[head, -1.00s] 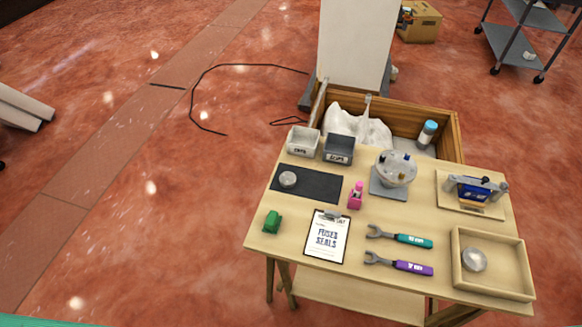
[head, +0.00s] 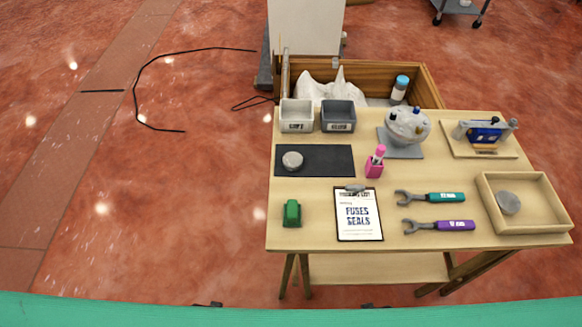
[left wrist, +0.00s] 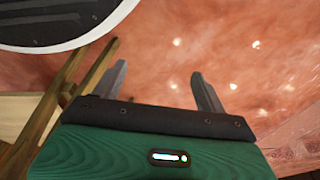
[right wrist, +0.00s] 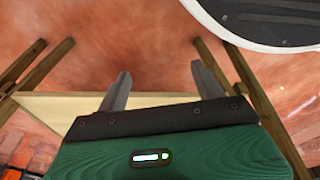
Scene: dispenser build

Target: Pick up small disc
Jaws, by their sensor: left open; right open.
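A small grey disc (head: 292,160) lies on the left part of the dark mat (head: 325,161). Another grey, round disc (head: 509,202) lies inside the light wooden tray (head: 528,229) at the table's right. I cannot tell from size alone which is the small one. My left gripper (left wrist: 155,76) is open and empty in the left wrist view, with red floor beyond its fingers. My right gripper (right wrist: 160,78) is open and empty in the right wrist view, with the table's legs and lower shelf beyond. Both are apart from the discs.
On the table (head: 300,236) stand a pale bin (head: 297,117), a grey bin (head: 338,117), a pink bottle (head: 375,163), a green block (head: 291,214), a clipboard (head: 358,215), a teal wrench (head: 440,197), a purple wrench (head: 445,225), a domed device (head: 407,126) and a blue fixture (head: 484,132).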

